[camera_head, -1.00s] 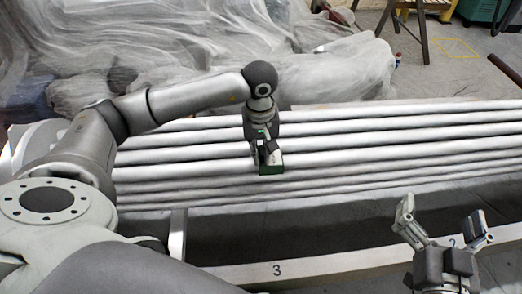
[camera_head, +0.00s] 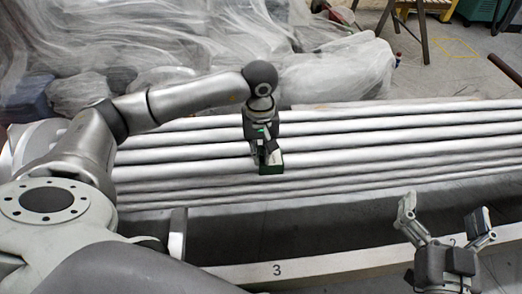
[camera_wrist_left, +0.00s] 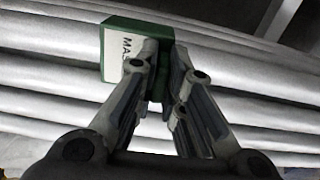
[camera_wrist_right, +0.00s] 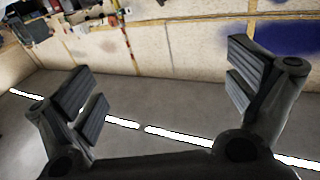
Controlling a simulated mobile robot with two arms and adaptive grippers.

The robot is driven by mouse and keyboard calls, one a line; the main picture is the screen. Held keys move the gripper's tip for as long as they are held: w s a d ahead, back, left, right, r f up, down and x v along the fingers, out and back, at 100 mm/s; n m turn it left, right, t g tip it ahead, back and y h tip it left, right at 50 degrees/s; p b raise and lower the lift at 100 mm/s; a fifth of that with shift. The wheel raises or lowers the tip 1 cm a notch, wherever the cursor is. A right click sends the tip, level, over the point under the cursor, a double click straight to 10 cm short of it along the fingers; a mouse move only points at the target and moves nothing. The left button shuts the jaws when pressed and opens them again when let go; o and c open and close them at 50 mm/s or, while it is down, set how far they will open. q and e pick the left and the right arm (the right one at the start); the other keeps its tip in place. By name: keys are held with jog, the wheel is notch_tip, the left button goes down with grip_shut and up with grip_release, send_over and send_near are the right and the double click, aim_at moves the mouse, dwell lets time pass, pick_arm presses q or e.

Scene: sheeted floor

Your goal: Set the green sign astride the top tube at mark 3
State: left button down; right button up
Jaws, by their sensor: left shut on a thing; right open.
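The green sign (camera_head: 271,169) is in my left gripper (camera_head: 268,156), over the bundle of pale tubes (camera_head: 390,140). In the left wrist view the sign (camera_wrist_left: 116,48) has a white face with dark letters, partly hidden by the fingers, and my left gripper (camera_wrist_left: 155,75) is shut on it. Whether the sign touches a tube I cannot tell. The mark 3 (camera_head: 277,270) is on the pale front rail, below the sign in the head view. My right gripper (camera_head: 443,222) is open and empty over the front rail; it also shows in the right wrist view (camera_wrist_right: 165,95).
A mark 2 (camera_head: 453,242) shows partly between my right fingers. A dark gap (camera_head: 320,225) lies between the tubes and the front rail (camera_head: 340,262). Clear plastic sheeting (camera_head: 190,50) heaps up behind the tubes. A dark stand (camera_head: 420,30) is at the back right.

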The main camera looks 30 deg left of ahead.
jog(key=shift+a+r+t, duration=0.1)
jog(key=shift+r+t, duration=0.3)
jog(key=shift+r, duration=0.25)
pick_arm(q)
jog(key=c, duration=1.5)
grip_release()
jog(key=shift+o, duration=0.2)
pick_arm(e)
jog(key=shift+f, duration=0.1)
pick_arm(q)
notch_tip(320, 180, up, 12)
jog(key=shift+s, duration=0.15)
pick_arm(e)
jog(key=shift+s, duration=0.1)
